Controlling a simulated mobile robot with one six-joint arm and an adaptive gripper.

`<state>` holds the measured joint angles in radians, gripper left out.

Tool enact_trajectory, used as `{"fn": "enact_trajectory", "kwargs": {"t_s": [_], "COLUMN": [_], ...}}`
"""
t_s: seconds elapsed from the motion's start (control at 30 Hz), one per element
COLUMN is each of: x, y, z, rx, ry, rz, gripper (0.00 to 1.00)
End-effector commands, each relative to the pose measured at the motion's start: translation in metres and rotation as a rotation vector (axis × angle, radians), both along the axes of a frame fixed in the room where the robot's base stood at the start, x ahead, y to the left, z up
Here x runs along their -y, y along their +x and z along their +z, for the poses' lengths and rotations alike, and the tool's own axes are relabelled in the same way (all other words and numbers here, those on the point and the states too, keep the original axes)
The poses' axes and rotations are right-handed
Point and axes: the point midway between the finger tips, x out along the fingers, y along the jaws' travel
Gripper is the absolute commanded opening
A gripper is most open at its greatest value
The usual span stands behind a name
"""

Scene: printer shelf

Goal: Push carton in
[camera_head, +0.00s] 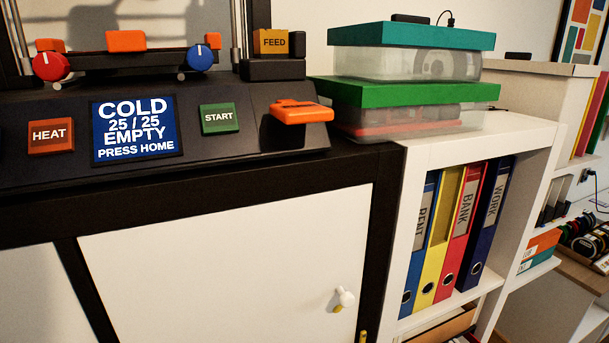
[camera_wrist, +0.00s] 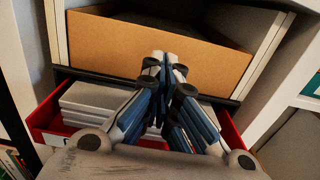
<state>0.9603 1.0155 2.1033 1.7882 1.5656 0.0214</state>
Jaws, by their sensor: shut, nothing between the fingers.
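A brown carton (camera_wrist: 105,45) sits in a white shelf compartment in the wrist view, its plain front face toward me. A strip of its dark inside shows above the front edge. In the head view, part of a brown carton (camera_head: 440,325) shows at the bottom edge, below the binders. My gripper (camera_wrist: 165,58) is shut and empty, its blue-grey fingers together in front of the carton's face. I cannot tell whether the fingertips touch it. My gripper is not in the head view.
Below the carton, a red drawer (camera_wrist: 45,110) stands out, holding grey-white blocks (camera_wrist: 95,104). White shelf sides (camera_wrist: 272,50) flank the carton. In the head view, several binders (camera_head: 450,240) stand above it, and a white cabinet door (camera_head: 220,260) with a knob is at left.

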Motion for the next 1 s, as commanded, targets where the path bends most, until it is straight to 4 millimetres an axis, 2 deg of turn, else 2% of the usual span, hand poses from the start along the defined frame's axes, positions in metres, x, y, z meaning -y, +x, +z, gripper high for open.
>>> {"fn": "enact_trajectory", "kwargs": {"t_s": [1.0], "x": [0.032], "y": [-0.076], "z": [0.000], "rx": [0.000], "ry": [0.001], "rz": [-0.002], "gripper": [0.00]}}
